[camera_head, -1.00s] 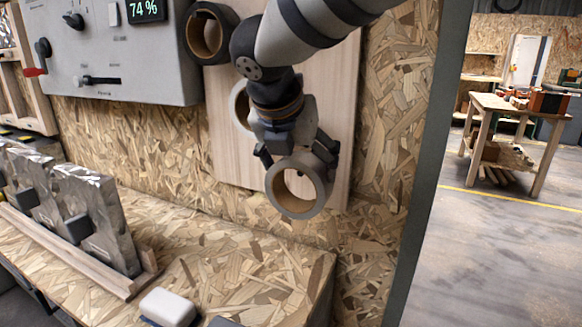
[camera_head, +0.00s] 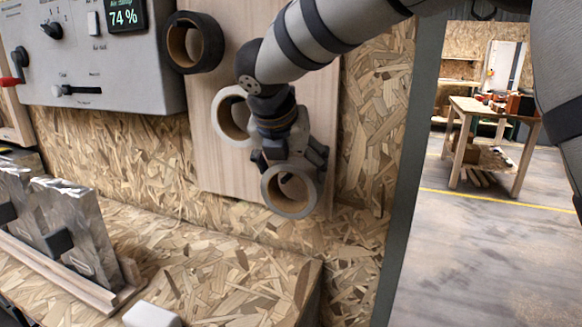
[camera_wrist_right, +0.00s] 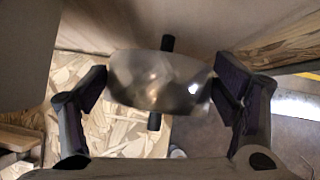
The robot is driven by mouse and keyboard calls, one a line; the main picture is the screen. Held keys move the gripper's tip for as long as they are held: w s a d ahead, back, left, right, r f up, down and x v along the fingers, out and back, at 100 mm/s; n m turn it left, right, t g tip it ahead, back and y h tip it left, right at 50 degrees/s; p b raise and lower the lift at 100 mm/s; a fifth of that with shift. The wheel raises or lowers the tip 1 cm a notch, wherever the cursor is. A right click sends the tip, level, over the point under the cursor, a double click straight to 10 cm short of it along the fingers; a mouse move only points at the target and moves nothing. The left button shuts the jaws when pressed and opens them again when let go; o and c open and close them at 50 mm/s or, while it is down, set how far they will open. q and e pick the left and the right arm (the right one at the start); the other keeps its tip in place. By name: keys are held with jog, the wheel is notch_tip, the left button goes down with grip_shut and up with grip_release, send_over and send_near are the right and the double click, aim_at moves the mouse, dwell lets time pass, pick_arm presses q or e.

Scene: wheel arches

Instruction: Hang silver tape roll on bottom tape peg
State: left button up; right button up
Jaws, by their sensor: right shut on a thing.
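The silver tape roll (camera_head: 268,198) is near the bottom of the wooden peg board (camera_head: 205,160), with its hole facing out. My right gripper (camera_head: 290,165) is above it, shut on its upper part. In the right wrist view the roll (camera_wrist_right: 160,82) sits between the two fingers (camera_wrist_right: 163,88). There, a dark peg (camera_wrist_right: 168,43) shows on the board side of the roll, and a dark end shows on the near side. The two line up, as if the peg runs through the hole. Whether the roll touches the board I cannot tell. My left gripper is not in view.
A black tape roll (camera_head: 207,40) and a white tape roll (camera_head: 222,118) hang higher on the board. A grey control box (camera_head: 150,80) is at the upper left. A chipboard bench (camera_head: 230,270) with metal plates (camera_head: 85,225) in a rack stands below.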

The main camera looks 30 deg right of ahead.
jog(key=shift+f, duration=0.25)
jog(key=o, duration=1.6)
jog(key=shift+r, duration=0.1)
